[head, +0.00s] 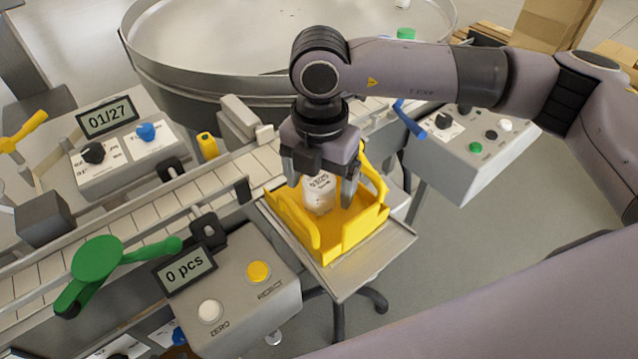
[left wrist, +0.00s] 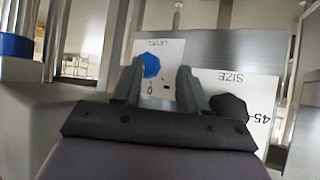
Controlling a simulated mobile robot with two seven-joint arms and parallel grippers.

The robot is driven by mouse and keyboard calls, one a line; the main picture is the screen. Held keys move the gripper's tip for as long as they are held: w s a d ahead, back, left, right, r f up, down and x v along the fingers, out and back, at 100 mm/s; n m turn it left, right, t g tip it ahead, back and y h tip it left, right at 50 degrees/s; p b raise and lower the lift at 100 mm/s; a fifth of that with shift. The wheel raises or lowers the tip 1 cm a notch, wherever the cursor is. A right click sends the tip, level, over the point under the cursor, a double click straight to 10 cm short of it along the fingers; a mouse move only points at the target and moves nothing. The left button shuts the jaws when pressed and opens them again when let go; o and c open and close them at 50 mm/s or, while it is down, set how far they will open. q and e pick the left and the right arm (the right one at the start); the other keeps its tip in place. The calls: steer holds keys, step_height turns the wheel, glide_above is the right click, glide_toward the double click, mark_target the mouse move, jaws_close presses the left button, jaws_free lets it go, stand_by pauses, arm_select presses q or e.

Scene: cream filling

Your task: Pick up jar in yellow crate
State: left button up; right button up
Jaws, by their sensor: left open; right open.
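The yellow crate (head: 352,240) sits on a small grey stand in front of the conveyor in the head view. A white jar (head: 319,193) with dark printing stands inside it, toward the crate's left side. My right gripper (head: 322,190) points down over the crate, open, with its fingers to either side of the jar's upper part. I cannot tell whether the fingers touch the jar. The gripper hides the jar's top. In the left wrist view my left gripper (left wrist: 158,85) is open and empty, facing a panel with a blue knob (left wrist: 151,66) and a black knob (left wrist: 229,107).
The conveyor (head: 140,215) runs behind the crate. A counter box (head: 235,290) reading 0 pcs stands at its front left, with a green lever (head: 97,258) farther left. A control box (head: 470,150) is at right. A large round metal table (head: 270,40) stands behind. Open floor lies to the right.

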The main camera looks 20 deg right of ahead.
steer(key=shift+f, duration=0.95)
steer(key=shift+c, duration=0.4)
steer(key=c, duration=1.1)
steer(key=shift+r, duration=0.1)
